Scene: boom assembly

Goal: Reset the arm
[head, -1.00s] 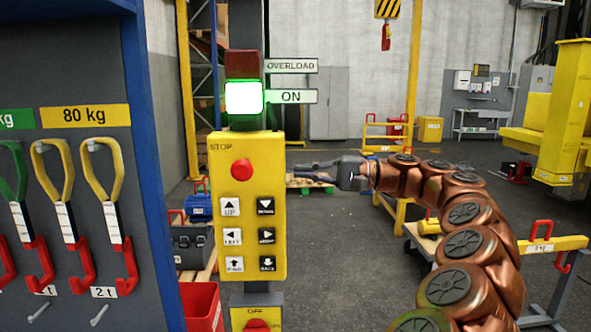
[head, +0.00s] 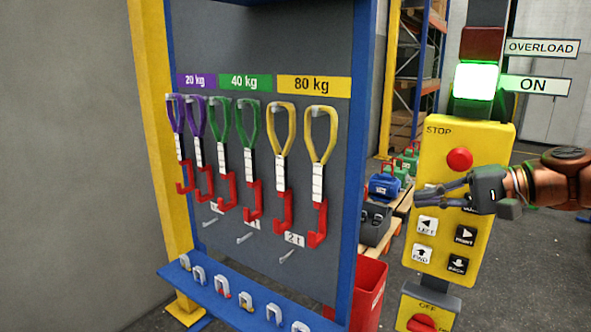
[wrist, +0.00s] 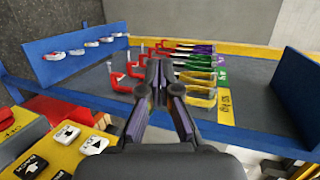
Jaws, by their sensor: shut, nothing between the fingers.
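My gripper (head: 424,193) shows at the right in the head view, reaching left in front of the yellow control box (head: 440,262). It covers part of the upper buttons in that view; I cannot tell whether it touches the box. In the wrist view my gripper (wrist: 160,80) has its fingertips close together with nothing held. The tips point towards the sling rack (head: 355,150), which appears sideways in the wrist view. The red STOP button (head: 459,159) is just above my gripper in the head view.
Purple, green and yellow slings (head: 321,150) with red hooks hang on the rack, and shackles (head: 246,301) line its lower shelf. A lit ON lamp (head: 475,80) tops the control box. A red bin (head: 367,290) stands between rack and box. Open floor lies at the right.

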